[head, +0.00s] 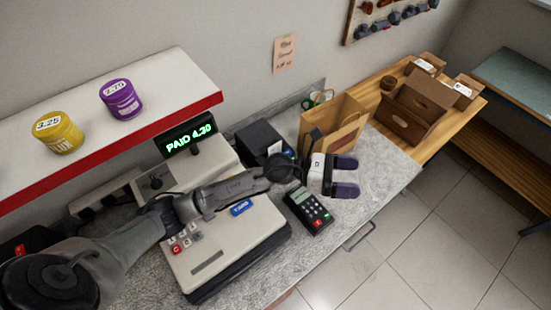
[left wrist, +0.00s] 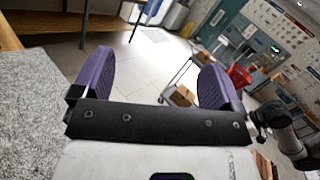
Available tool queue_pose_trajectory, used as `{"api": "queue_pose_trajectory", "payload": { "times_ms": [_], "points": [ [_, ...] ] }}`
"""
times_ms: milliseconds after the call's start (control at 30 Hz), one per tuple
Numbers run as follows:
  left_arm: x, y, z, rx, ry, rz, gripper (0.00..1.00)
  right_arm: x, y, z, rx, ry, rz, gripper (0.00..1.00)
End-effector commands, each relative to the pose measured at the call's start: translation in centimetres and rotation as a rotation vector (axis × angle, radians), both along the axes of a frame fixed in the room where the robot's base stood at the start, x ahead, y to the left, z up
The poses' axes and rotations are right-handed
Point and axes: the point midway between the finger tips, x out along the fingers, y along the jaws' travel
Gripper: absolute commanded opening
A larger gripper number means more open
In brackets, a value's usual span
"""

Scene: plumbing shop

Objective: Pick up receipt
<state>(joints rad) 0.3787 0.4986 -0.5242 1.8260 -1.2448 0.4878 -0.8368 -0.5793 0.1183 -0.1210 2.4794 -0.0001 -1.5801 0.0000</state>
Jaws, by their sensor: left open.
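A small white patch (head: 274,147) shows at the front of the black box-shaped printer (head: 258,137) in the head view; it may be the receipt, but it is too small to be sure. My left gripper (head: 356,177) is open and empty. It is over the counter, to the right of the printer and in front of the paper bag. In the left wrist view its two purple fingers (left wrist: 160,62) stand wide apart with nothing between them. No receipt shows in the left wrist view. My right gripper does not show.
A card terminal (head: 309,208) lies just below my left gripper. The cash register (head: 225,245) is under my left arm, with a display reading PAID 4.20 (head: 190,139) behind. A paper bag (head: 335,125) stands close behind the gripper. Tiled floor (head: 420,240) lies beyond the counter's edge.

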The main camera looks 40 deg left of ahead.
Motion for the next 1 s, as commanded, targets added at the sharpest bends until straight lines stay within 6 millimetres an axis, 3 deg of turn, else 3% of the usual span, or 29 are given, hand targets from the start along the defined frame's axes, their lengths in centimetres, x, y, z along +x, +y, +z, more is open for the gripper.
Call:
{"api": "queue_pose_trajectory", "payload": {
  "times_ms": [33, 133, 233, 333, 500, 700, 833, 1000],
  "points": [
    [0.9, 0.3, -2.2, 0.179, -0.088, -0.066, 0.92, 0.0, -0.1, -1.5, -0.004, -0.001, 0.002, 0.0],
    [2.2, 2.1, -5.9, 0.535, -0.22, -0.208, 0.92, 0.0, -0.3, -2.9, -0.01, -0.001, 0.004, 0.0],
    [3.7, 6.1, -9.0, 0.868, -0.292, -0.342, 0.92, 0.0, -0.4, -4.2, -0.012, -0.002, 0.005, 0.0],
    [5.1, 11.1, -11.0, 1.157, -0.301, -0.463, 0.92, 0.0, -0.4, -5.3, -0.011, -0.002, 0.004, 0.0],
    [6.2, 19.5, -11.5, 1.508, -0.221, -0.626, 0.92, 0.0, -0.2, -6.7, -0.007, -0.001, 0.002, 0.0],
    [6.2, 25.5, -10.3, 1.708, -0.1, -0.738, 0.92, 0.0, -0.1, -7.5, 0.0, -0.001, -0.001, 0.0],
    [6.0, 27.1, -10.1, 1.752, -0.059, -0.769, 0.92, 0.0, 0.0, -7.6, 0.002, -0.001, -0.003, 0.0],
    [5.9, 27.4, -11.5, 1.762, -0.046, -0.779, 0.92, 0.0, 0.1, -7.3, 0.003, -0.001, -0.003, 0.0]
  ]
}}
